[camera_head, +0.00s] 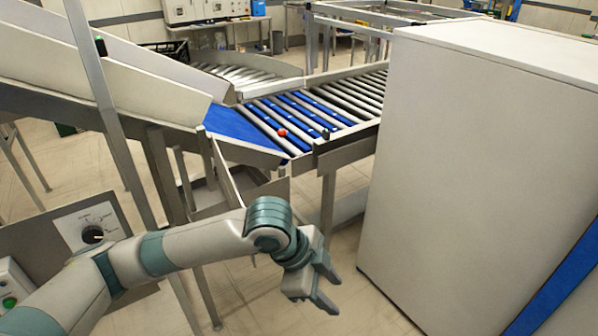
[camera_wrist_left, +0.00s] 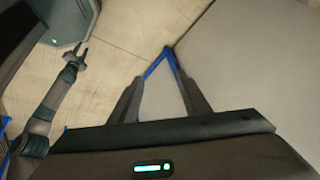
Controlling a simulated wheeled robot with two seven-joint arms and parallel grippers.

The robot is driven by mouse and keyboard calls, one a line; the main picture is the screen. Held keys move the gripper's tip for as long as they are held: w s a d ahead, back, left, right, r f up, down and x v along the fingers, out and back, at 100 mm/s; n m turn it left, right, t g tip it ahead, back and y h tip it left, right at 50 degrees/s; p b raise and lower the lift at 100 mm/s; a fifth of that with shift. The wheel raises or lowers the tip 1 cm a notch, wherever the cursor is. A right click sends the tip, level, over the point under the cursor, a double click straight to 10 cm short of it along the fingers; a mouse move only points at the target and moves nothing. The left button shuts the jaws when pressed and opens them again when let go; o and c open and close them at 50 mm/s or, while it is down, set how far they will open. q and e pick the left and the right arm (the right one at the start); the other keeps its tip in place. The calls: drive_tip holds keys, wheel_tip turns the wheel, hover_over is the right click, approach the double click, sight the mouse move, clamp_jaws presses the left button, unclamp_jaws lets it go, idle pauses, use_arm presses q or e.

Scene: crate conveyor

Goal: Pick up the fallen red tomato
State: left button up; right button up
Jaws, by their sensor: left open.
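A small red tomato (camera_head: 282,132) lies on the conveyor rollers (camera_head: 318,112), close to the blue plate where the chute ends. My left gripper (camera_head: 333,291) is open and empty. It hangs in the air nearer to me than the tomato, lower and to the right in the head view, well apart from it. Its spread fingers also show in the left wrist view (camera_wrist_left: 162,95), with nothing between them. The tomato is not in the wrist view. What seems to be my right gripper (camera_wrist_left: 80,52) shows small at the upper left there; its jaws are unclear.
A large pale cabinet (camera_head: 470,170) stands just right of my left gripper and hides part of the conveyor. The blue plate (camera_head: 240,130) joins the sloping chute (camera_head: 130,75). A control panel with a knob (camera_head: 93,234) is at the left. Metal legs stand below the conveyor.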

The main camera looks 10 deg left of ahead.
use_arm(q)
drive_tip(key=s+a+r+m+y+p, duration=0.2)
drive_tip(key=s+a+r+m+y, duration=0.1)
drive_tip(key=s+a+r, duration=0.5)
drive_tip(key=a+y, duration=0.1)
drive_tip(key=a, duration=0.2)
drive_tip(key=shift+a+m+g+y+p, duration=0.3)
drive_tip(key=shift+a+m+y, duration=0.05)
drive_tip(key=shift+m+y, duration=0.05)
use_arm(e)
drive_tip(key=shift+g, duration=0.7)
drive_tip(key=s, duration=0.1)
drive_tip(key=s+d+r, duration=0.1)
drive_tip(key=s, duration=0.1)
drive_tip(key=s+d+r, duration=0.1)
drive_tip(key=shift+s+r, duration=0.15)
drive_tip(key=shift+s, duration=0.25)
drive_tip(key=shift+a, duration=0.1)
